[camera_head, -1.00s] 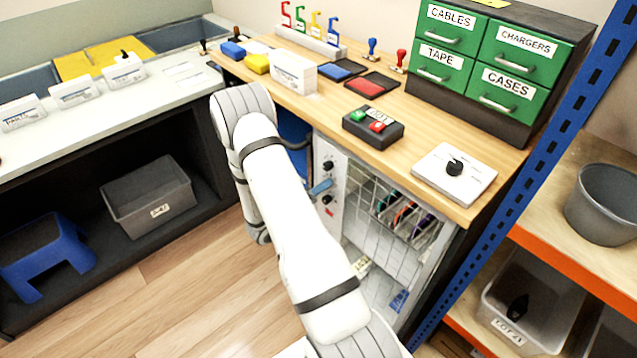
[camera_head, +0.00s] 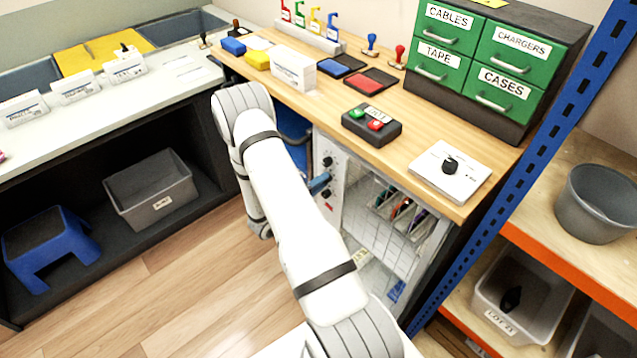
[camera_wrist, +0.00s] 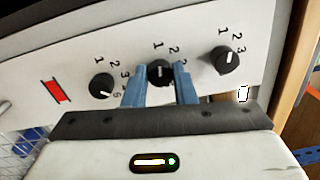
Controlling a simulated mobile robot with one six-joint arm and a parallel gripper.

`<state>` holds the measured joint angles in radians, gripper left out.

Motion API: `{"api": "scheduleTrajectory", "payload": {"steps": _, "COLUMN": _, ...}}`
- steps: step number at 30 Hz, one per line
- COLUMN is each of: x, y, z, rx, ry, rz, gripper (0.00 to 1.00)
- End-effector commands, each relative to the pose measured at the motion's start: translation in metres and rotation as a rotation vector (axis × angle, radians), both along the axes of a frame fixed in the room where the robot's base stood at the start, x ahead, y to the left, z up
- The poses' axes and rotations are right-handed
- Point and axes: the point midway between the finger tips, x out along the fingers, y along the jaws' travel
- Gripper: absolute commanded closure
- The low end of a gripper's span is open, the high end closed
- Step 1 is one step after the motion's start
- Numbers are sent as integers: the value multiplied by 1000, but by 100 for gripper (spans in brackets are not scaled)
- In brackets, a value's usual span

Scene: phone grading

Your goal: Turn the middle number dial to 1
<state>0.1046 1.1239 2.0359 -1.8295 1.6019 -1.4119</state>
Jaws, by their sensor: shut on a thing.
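The middle number dial (camera_wrist: 160,72) is a black knob on a white panel (camera_wrist: 125,25). Its white mark points up, roughly toward the printed 1; the 2 lies to the right. My gripper (camera_wrist: 160,85) has its blue fingers closed on either side of this dial, gripping it. In the head view, my gripper's blue fingertips (camera_head: 319,182) reach the panel on the cabinet front and hide the middle dial. Another black dial (camera_wrist: 102,86) sits left of it in the wrist view, and a third (camera_wrist: 225,61) sits right.
A red mark (camera_wrist: 56,91) is on the panel. Beside the panel is a wire-fronted compartment (camera_head: 380,225). The wooden worktop (camera_head: 330,110) above holds a two-button box (camera_head: 371,126) and a white dial plate (camera_head: 449,172). A blue shelf post (camera_head: 520,170) stands to the right.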

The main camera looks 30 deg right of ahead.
Motion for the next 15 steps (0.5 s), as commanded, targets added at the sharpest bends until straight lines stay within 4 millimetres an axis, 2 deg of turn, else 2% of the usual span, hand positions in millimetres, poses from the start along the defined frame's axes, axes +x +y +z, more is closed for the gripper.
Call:
{"api": "scheduleTrajectory", "payload": {"steps": 9, "x": -1, "y": -1, "z": 0, "rx": -1, "ry": 1, "rz": -5, "gripper": 99}}
{"api": "scheduleTrajectory", "payload": {"steps": 10, "x": -1, "y": -1, "z": 0, "rx": -2, "ry": 1, "rz": -4, "gripper": 74}}
{"api": "scheduleTrajectory", "payload": {"steps": 15, "x": 0, "y": -1, "z": 0, "rx": -1, "ry": 1, "rz": -2, "gripper": 60}}
